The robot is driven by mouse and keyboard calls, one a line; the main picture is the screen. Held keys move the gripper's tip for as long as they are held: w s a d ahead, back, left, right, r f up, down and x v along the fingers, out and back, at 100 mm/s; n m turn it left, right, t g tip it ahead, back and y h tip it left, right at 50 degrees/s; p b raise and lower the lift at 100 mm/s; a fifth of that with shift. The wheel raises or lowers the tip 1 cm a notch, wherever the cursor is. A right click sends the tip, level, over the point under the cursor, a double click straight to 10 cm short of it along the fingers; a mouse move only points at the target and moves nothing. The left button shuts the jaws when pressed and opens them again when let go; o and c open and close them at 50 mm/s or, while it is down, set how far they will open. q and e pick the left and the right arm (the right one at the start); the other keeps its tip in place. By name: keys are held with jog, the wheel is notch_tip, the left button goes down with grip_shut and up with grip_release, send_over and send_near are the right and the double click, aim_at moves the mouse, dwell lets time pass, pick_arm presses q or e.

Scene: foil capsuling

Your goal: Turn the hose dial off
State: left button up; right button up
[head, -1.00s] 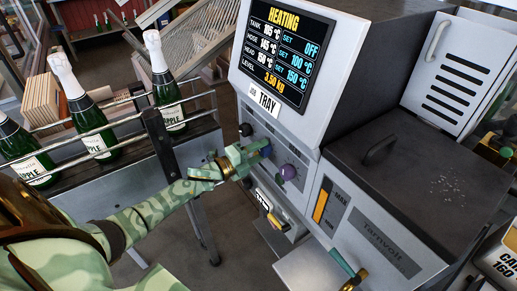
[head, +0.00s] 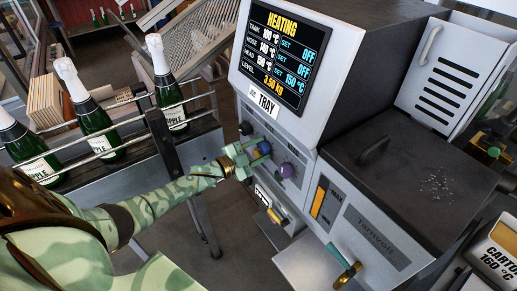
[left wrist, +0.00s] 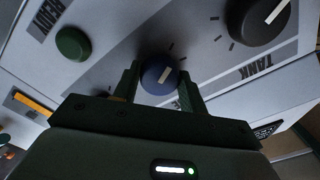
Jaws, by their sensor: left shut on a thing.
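The blue dial (head: 265,147) is on the sloped grey front of the melt machine. My left gripper (head: 257,153) is shut on it, with one finger on each side in the left wrist view, where the blue dial (left wrist: 153,80) shows a pale pointer mark and tick lines. The display (head: 283,57) reads HEATING, with the TANK and HOSE set values at OFF and the HEAD set value at 150 °C. My right gripper is not in view.
A green round button (left wrist: 72,43) shows in the left wrist view. Bottles (head: 92,125) stand on a railed conveyor at left. A teal-handled lever (head: 340,257) sticks out below.

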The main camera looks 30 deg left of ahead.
pick_arm(q)
jog(key=shift+f+n, duration=0.1)
jog(key=shift+n, duration=0.3)
jog(key=o, duration=1)
jog(key=shift+a, duration=0.1)
jog(key=p+v, duration=0.1)
jog(key=v, duration=1.5)
jog(key=shift+s+p, duration=0.15)
jog(key=shift+p, duration=0.25)
jog(key=shift+f, duration=0.1)
